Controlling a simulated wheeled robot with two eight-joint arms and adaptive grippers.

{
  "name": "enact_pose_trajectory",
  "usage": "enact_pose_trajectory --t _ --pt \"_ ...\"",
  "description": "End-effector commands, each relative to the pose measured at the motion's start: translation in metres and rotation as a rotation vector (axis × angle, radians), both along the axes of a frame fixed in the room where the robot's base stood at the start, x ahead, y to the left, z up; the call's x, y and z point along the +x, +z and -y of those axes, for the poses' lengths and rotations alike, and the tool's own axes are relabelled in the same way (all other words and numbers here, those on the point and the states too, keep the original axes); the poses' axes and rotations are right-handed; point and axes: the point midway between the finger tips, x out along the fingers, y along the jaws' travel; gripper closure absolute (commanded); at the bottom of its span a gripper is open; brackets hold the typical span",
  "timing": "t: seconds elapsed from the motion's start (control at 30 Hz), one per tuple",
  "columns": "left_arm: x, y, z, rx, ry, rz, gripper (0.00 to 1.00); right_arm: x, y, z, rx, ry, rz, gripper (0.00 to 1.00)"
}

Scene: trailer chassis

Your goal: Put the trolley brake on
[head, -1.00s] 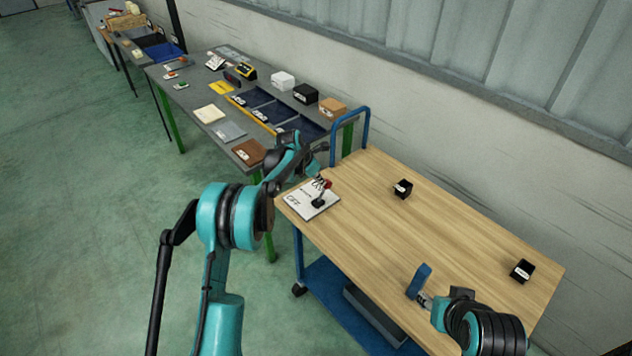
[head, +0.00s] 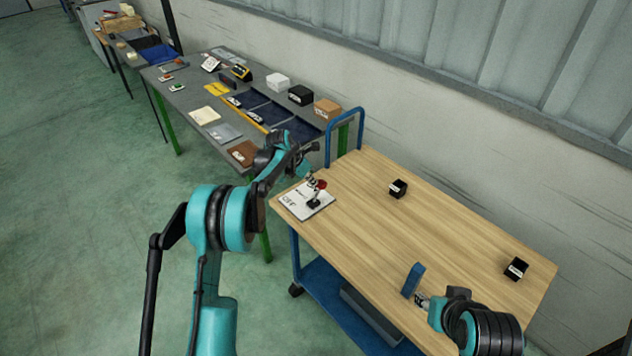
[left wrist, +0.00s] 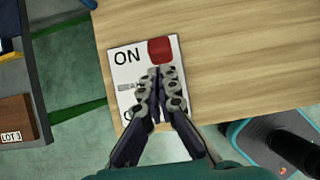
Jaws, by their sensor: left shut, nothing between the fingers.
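The trolley (head: 440,215) has a wooden top and a blue frame. At its left corner lies a white brake plate (head: 296,207), marked OFF toward its front-left. A dark lever (head: 314,201) with a red knob (head: 321,185) rises from it. My left gripper (head: 313,178) is shut and empty, close by the knob. In the left wrist view its fingertips (left wrist: 162,70) lie just below the red knob (left wrist: 162,49), with ON printed left of it. The fingers hide the lever's base and most of OFF; contact is unclear. My right gripper (head: 423,301) is by the trolley's near blue handle (head: 412,280).
Two small black blocks stand on the trolley top, one near the middle (head: 398,188) and one at the right (head: 516,268). A grey workbench (head: 190,95) with bins and boxes stands behind at left. The wall is close behind the trolley.

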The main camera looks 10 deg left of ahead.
Motion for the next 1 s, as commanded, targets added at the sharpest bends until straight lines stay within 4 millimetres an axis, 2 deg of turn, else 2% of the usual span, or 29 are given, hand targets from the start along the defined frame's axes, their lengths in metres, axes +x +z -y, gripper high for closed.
enact_pose_trajectory --t 0.07,0.3,0.5,0.67,1.0 --pt "-0.007 0.012 -0.015 0.000 0.003 -0.002 1.00 0.000 0.006 0.000 0.000 0.000 0.000 0.60" --pt "-0.018 0.068 -0.022 0.001 0.000 -0.002 1.00 0.000 0.021 0.000 0.000 0.000 0.000 0.60" --pt "-0.024 0.096 -0.026 0.000 -0.001 -0.003 1.00 0.000 0.027 0.000 0.000 0.000 0.000 0.60" --pt "-0.026 0.104 -0.028 0.000 -0.001 -0.003 1.00 0.000 0.028 0.000 0.000 0.000 0.000 0.60" --pt "-0.026 0.105 -0.028 0.000 -0.001 -0.003 1.00 0.000 0.028 0.000 0.000 0.000 0.000 0.60"
